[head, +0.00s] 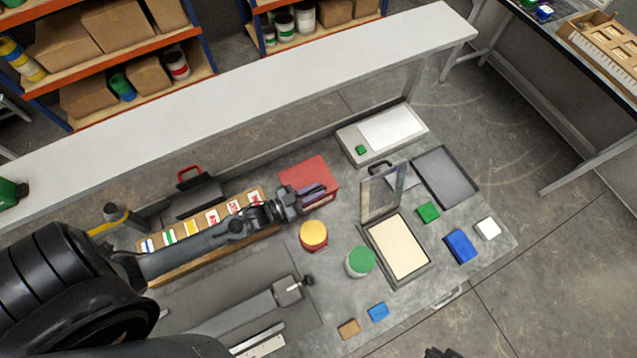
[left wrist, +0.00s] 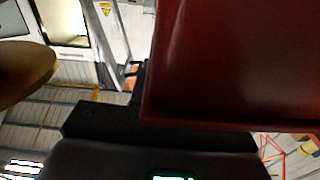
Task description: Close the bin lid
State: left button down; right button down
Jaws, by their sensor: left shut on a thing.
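The red bin (head: 306,172) stands at the back middle of the bench; its top shows as a flat red face, and I cannot tell how far its lid is open. My left gripper (head: 313,192) is at the bin's front right side, shut on a red part that I take to be the lid. In the left wrist view a large dark red panel (left wrist: 235,65) fills the upper right, right up against the dark fingers. The exact grip is hidden. A small dark piece at the bottom edge of the head view may be my right gripper (head: 438,353); its fingers are not clear.
A yellow-topped can (head: 314,235) and a green-topped can (head: 360,262) stand in front of the bin. A card row (head: 212,217) lies left, under my arm. A framed panel (head: 399,245), a tray (head: 445,176) and a scale (head: 383,134) are to the right.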

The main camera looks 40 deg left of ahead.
pick_arm(q)
jog(key=shift+f, duration=0.1)
jog(key=c, duration=1.2)
grip_release()
jog(key=shift+a, duration=0.1)
jog(key=shift+o, duration=0.2)
jog(key=shift+r, duration=0.6)
jog(key=r, duration=0.1)
jog(key=d+r, duration=0.1)
jog(key=r, duration=0.1)
jog(key=shift+r, duration=0.2)
jog(key=d+r+b, duration=0.2)
jog(key=d+r, duration=0.4)
jog(key=d, duration=0.4)
jog(key=shift+d+r, duration=0.25)
jog(key=shift+d, duration=0.15)
